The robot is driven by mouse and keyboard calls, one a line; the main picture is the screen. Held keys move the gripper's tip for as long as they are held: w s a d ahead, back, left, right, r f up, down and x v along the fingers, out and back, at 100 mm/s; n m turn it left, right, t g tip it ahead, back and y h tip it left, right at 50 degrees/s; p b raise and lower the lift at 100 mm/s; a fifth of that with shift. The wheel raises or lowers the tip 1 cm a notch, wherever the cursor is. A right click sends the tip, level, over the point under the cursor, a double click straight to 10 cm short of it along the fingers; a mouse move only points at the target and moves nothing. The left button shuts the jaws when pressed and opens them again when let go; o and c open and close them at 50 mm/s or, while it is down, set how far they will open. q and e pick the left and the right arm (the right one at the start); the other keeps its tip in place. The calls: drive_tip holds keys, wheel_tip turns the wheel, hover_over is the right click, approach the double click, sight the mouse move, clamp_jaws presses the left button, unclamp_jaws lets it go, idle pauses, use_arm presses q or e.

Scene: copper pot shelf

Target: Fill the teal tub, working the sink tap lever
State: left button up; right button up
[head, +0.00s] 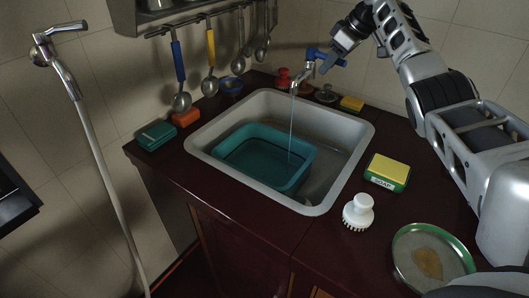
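The teal tub (262,158) sits inside the sink basin (330,170), toward its left side. The tap (302,78) stands at the back of the sink, and its blue lever (338,61) points to the right. A thin stream of water (291,130) falls from the spout into the right part of the tub. A shallow layer of water seems to lie in it. My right gripper (332,62) reaches in from the upper right, right at the lever; contact and finger opening are unclear. My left gripper is out of view.
A teal soap box (156,135) and orange block (186,117) lie at the left. Ladles (181,100) hang above the back-left counter.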

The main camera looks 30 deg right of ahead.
drive_tip(key=shift+s+a, duration=0.2)
drive_tip(key=shift+a, duration=0.2)
drive_tip(key=shift+s+a, duration=0.3)
drive_tip(key=shift+a, duration=0.25)
idle(7.0)
